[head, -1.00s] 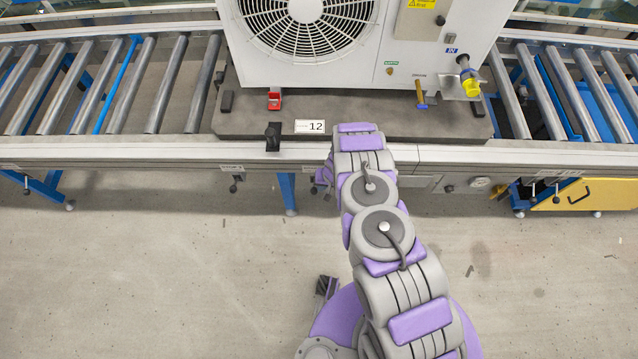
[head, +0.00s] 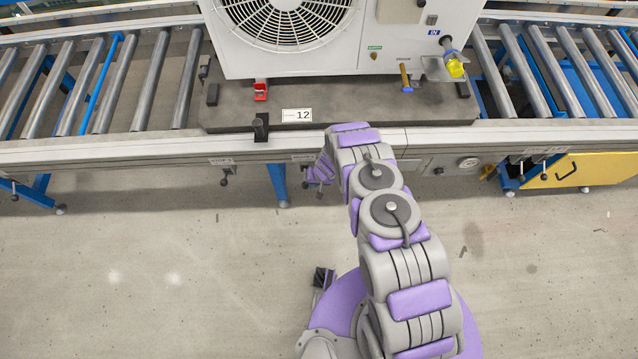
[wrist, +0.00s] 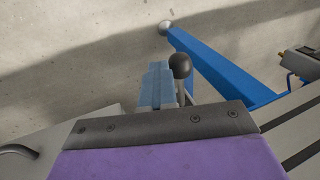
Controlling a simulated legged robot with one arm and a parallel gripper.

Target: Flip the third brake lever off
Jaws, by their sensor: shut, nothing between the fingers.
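Small dark brake levers hang below the conveyor's front rail in the head view. One lever (head: 223,180) hangs under a label at the left, and two more (head: 522,172) (head: 545,174) hang at the right. My gripper (head: 320,178) is at the rail's front face, left of my arm's end, partly hidden by it. In the wrist view, a lever with a black ball knob (wrist: 180,66) stands just right of my gripper's light blue-grey fingers (wrist: 159,84). The fingers are shut and empty. I cannot tell whether they touch the lever, or which number this lever has.
A white fan unit (head: 290,30) stands on a dark pallet (head: 350,108) marked 12 on the roller conveyor. A black stop (head: 261,127) rises at the rail. A blue leg (wrist: 220,70) lies close right of the knob. The floor (head: 150,270) in front is clear.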

